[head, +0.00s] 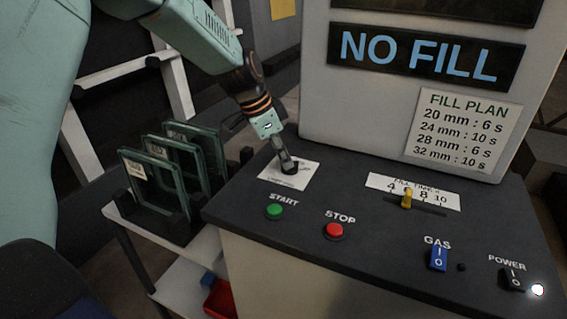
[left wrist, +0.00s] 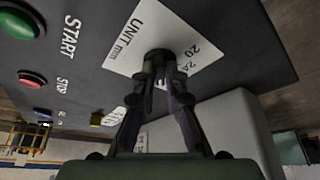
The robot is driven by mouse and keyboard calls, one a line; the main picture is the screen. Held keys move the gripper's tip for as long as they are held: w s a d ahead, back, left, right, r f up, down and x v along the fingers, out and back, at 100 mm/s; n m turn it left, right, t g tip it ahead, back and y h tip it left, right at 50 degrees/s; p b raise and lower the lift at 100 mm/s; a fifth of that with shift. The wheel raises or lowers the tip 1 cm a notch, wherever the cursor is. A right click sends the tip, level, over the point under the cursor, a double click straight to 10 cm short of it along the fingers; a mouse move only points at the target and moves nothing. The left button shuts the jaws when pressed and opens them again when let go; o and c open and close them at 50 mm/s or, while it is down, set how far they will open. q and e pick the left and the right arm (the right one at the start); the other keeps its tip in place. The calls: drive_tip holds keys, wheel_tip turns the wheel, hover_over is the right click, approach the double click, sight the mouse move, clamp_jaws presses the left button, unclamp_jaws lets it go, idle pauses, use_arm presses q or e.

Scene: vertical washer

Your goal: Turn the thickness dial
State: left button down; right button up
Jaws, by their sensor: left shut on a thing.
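The thickness dial is a dark round knob (left wrist: 160,56) in the left wrist view, on a white plate (left wrist: 122,48) marked "UNIT mm" with 20 and 24 readable. In the head view the plate (head: 272,176) lies at the back left of the black control panel. My left gripper (head: 287,166) comes down from above and is shut on the knob; its two fingers (left wrist: 160,72) sit on either side of it in the left wrist view. The fingers hide most of the dial and its pointer. My right gripper does not show.
The panel holds a green START button (head: 275,211), a red STOP button (head: 335,231), a yellow fill timer slider (head: 407,199), a blue GAS switch (head: 438,258) and a POWER switch (head: 513,279). A "NO FILL" sign (head: 420,57) and FILL PLAN sheet (head: 463,131) stand behind. Glass panes (head: 150,190) stand left.

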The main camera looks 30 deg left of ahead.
use_arm(q)
drive_tip(key=shift+m, duration=0.8)
drive_tip(key=shift+g+h, duration=0.3)
drive_tip(key=c, duration=1.4)
unclamp_jaws()
drive_tip(key=shift+w+f, duration=0.1)
drive_tip(key=shift+w, duration=0.1)
drive_tip(key=shift+s, duration=0.1)
